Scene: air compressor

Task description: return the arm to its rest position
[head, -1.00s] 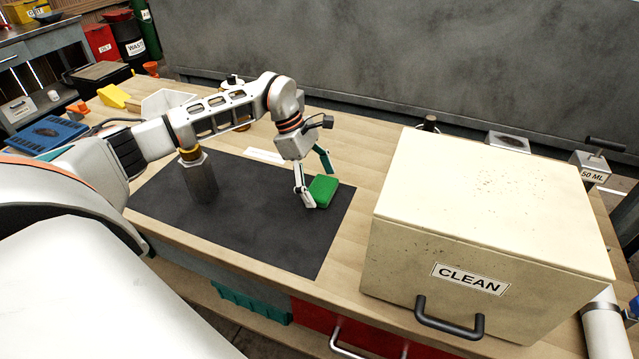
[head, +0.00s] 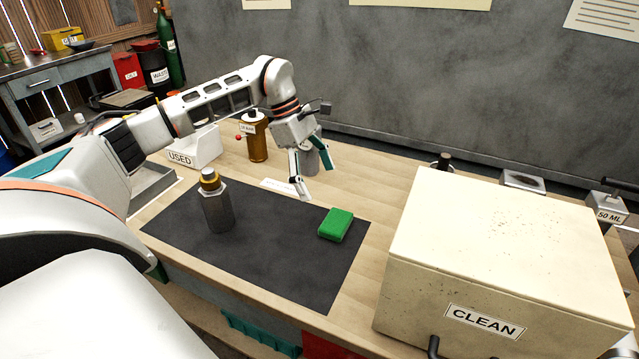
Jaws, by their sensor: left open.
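My left arm comes in from the left of the head view and reaches over the workbench. My left gripper (head: 315,183) is open and empty, with its fingers pointing down above the far edge of the dark mat (head: 275,245). A green block (head: 336,225) lies on the mat, below and a little right of the fingers and apart from them. A grey hexagonal part with a brass-coloured top (head: 216,205) stands upright on the mat at the left. My right gripper is not in view.
A large cream box labelled CLEAN (head: 515,255) fills the bench's right side. Behind my arm are a white bin labelled USED (head: 181,159), an amber bottle (head: 257,143) and a grey cylinder (head: 309,160). A box labelled 50 ML (head: 608,208) stands far right. A grey wall (head: 400,70) closes the back.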

